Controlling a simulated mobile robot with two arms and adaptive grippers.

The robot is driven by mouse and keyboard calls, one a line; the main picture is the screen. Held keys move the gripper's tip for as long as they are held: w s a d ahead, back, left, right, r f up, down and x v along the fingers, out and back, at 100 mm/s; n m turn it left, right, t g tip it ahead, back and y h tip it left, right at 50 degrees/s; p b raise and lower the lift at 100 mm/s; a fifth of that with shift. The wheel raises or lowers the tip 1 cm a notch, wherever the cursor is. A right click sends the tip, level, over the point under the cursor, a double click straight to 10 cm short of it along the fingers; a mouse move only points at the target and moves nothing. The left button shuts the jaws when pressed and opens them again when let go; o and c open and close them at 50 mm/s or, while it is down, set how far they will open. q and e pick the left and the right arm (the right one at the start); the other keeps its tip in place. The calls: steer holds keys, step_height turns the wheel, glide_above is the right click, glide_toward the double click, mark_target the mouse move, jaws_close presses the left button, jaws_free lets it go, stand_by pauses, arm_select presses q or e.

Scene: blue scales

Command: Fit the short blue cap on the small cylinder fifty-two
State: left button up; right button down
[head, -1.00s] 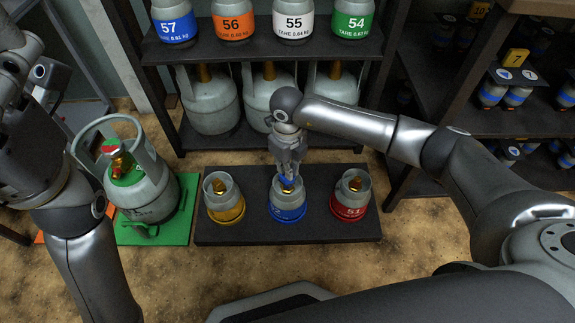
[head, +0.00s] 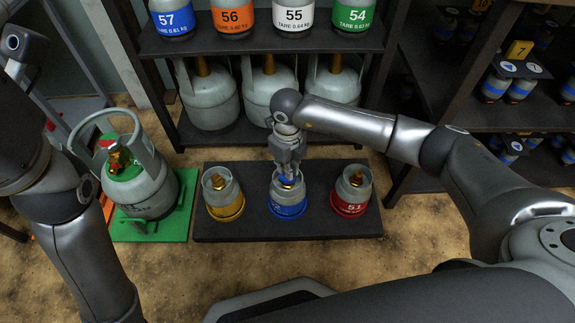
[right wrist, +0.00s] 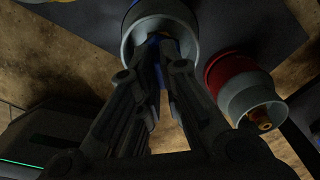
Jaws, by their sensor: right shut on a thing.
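The small cylinder fifty-two (head: 287,208) is the grey one with a blue band, upright in the middle of the dark mat, its label only partly readable. My right gripper (head: 287,175) points down into its open collar. In the right wrist view the fingers (right wrist: 160,62) are shut on the short blue cap (right wrist: 153,42), of which only a small blue part shows between the fingertips, inside the pale collar (right wrist: 195,18). My left gripper is out of view; only my left arm shows.
A yellow-banded cylinder (head: 224,205) and a red-banded cylinder (head: 350,204) flank it on the dark mat (head: 255,229). A larger cylinder (head: 142,190) stands on a green mat (head: 186,215) at left. Shelves with cylinders stand behind; the floor in front is clear.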

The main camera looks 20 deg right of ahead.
steer(key=shift+f, duration=0.25)
steer(key=c, duration=1.5)
jaws_free()
